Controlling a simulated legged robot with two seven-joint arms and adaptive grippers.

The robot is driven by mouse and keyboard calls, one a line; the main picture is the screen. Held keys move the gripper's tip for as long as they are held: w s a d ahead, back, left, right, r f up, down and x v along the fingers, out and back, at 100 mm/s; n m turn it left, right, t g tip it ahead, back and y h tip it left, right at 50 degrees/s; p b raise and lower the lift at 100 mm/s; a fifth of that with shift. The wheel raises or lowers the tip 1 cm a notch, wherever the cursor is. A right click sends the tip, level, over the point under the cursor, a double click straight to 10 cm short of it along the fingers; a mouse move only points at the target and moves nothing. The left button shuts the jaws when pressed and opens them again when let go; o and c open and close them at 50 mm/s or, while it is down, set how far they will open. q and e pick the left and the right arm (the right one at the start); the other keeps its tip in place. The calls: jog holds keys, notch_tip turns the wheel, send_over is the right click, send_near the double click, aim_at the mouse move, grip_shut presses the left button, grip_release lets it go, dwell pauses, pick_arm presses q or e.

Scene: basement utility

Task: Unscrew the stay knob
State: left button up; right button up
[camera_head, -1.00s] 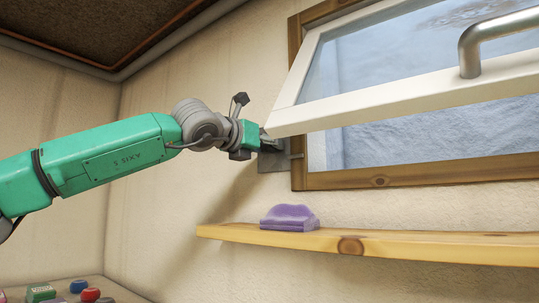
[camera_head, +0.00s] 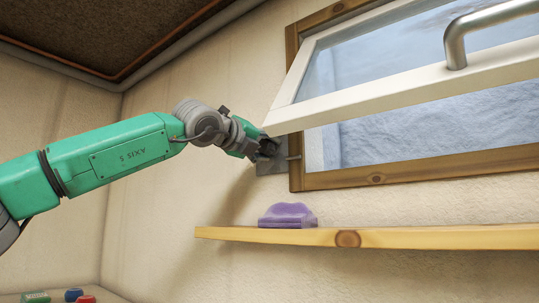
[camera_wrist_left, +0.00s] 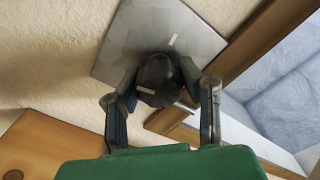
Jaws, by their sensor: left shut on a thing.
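The stay knob (camera_wrist_left: 159,82) is dark and rounded, with a pale mark on it. It stands on a grey metal plate (camera_wrist_left: 130,42) on the wall, which also shows in the head view (camera_head: 272,168) beside the window frame. My left gripper (camera_wrist_left: 158,88) is shut on the knob, one finger on each side of it. In the head view my left gripper (camera_head: 267,148) is small and dark against the plate, and the knob is hard to make out there. The hinged window (camera_head: 390,92) is tilted open above. My right gripper is in neither view.
A wooden shelf (camera_head: 420,238) runs below the window and holds a purple object (camera_head: 288,215). The window's lower white edge lies close to my gripper on the right. Small coloured objects (camera_head: 73,294) lie on a surface at the lower left. The wall between is clear.

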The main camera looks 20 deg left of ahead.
pick_arm(q)
jog(key=shift+s+a+r+n, duration=0.1)
jog(key=shift+a+r+n, duration=0.15)
jog(key=shift+r+n, duration=0.1)
jog(key=o, duration=1.1)
jog(key=shift+o, duration=0.5)
jog(key=shift+s+a+f, duration=0.1)
jog(key=shift+s+a, duration=0.05)
jog(key=shift+s, duration=0.05)
jog(key=shift+w+a+f, duration=0.1)
jog(key=shift+f, duration=0.05)
